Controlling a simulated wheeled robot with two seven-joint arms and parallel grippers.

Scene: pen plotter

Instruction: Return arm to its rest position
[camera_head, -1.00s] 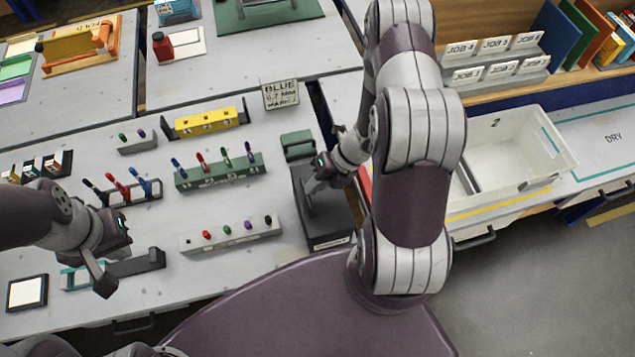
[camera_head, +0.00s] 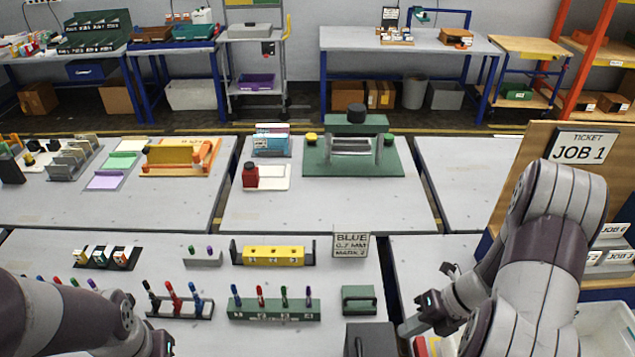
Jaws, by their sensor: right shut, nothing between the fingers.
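My right arm (camera_head: 535,245) rises at the right of the head view and reaches down to the left. My right gripper (camera_head: 408,328) is shut and empty, just right of a dark box (camera_head: 370,340) at the bottom edge. My left arm (camera_head: 62,315) comes in at the lower left. Its gripper body is at the bottom edge, and its fingers are cut off, so their state is hidden. A green rack (camera_head: 273,310) of colored pens stands between the arms. A sign reading "BLUE" (camera_head: 350,245) stands behind the dark box.
A yellow block (camera_head: 272,255) and a green box (camera_head: 359,300) stand on the near table. Behind are a green machine (camera_head: 353,150) and an orange tray (camera_head: 207,157). A wooden panel with a "JOB 1" ticket (camera_head: 580,146) stands behind my right arm.

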